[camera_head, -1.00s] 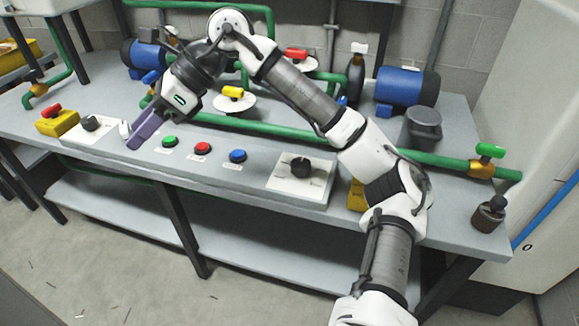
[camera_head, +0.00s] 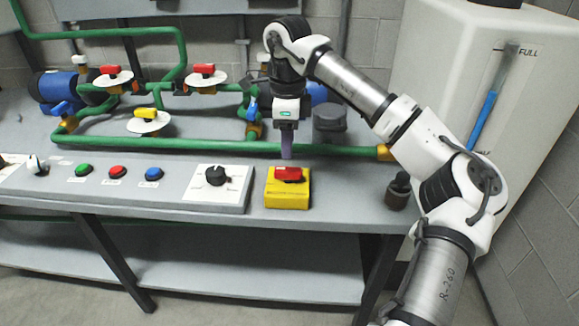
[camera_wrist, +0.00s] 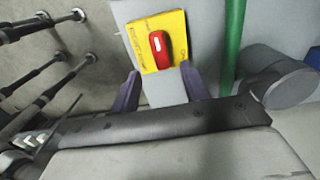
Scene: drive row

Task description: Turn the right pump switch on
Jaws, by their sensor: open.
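The right pump switch is a yellow box (camera_head: 287,196) with a red handle (camera_head: 289,174) on top, near the front edge of the bench at its right part. In the wrist view the yellow box (camera_wrist: 142,33) and its red handle (camera_wrist: 158,46) lie beyond the fingertips. The red handle lies roughly across the box, left to right in the head view. My gripper (camera_head: 287,155) points down just behind and above the switch, apart from it. In the wrist view my gripper (camera_wrist: 160,78) is open and empty, with a purple finger on each side.
A panel with a black knob (camera_head: 216,177) sits left of the switch, with blue (camera_head: 153,174), red (camera_head: 117,172) and green (camera_head: 84,170) buttons farther left. A green pipe (camera_head: 350,151) runs behind. A dark bottle-like object (camera_head: 398,191) stands right of it.

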